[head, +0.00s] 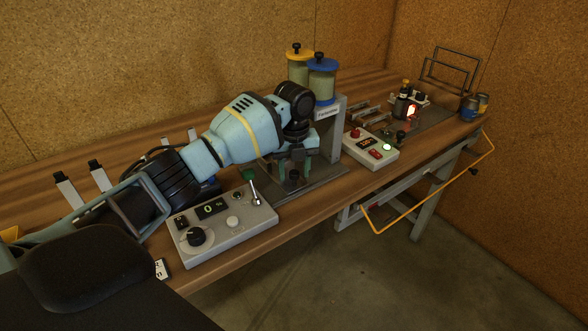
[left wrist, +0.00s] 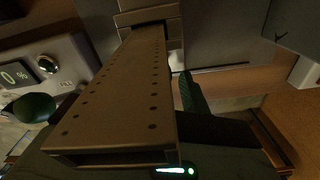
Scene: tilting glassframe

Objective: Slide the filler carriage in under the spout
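The filler (head: 328,125) is a grey upright post with a printed label, in the middle of the head view. A dark base plate (head: 325,183) lies at its foot. My left gripper (head: 295,172) points down over this plate, its greenish fingers apart. A small dark knob (head: 294,176), perhaps on the carriage, shows between them; I cannot tell whether they touch it. The carriage's outline and the spout are largely hidden behind my arm. In the left wrist view a brown perforated bar (left wrist: 125,95) fills the middle, with a green ridged finger (left wrist: 190,95) beside it. My right gripper is not in view.
A grey control box (head: 222,225) with knob, lever and display reading 0 stands in front. Jars with yellow (head: 299,54) and blue (head: 322,65) lids top the filler. Another button box (head: 371,149) stands right. A yellow bar (head: 435,200) juts from the table's front.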

